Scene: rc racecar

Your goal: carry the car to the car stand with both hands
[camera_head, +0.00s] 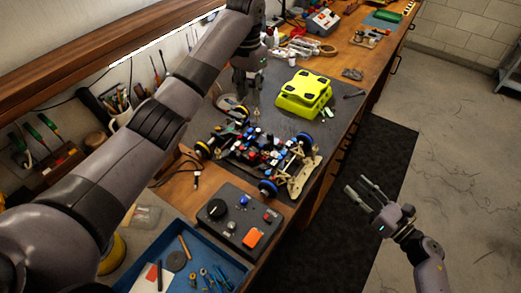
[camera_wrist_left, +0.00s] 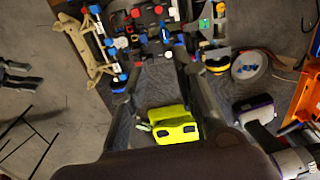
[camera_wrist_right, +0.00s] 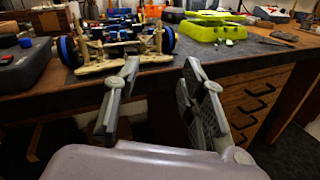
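The car (camera_head: 260,150), an open chassis with blue-rimmed wheels and coloured parts, rests on the dark mat. It also shows in the left wrist view (camera_wrist_left: 140,22) and right wrist view (camera_wrist_right: 120,38). A yellow-green block with dark pads on top, apparently the car stand (camera_head: 305,92), sits on the mat beyond the car. It also shows in the left wrist view (camera_wrist_left: 175,130) and right wrist view (camera_wrist_right: 212,30). My left gripper (camera_head: 246,98) is open and empty above the mat, left of the stand. My right gripper (camera_head: 362,190) is open and empty, off the bench's right edge.
A dark control box (camera_head: 240,215) with an orange switch stands just in front of the car. A blue tool tray (camera_head: 222,262) is nearer. Bottles and tools line the bench's back. The floor (camera_head: 450,150) right of the bench is clear.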

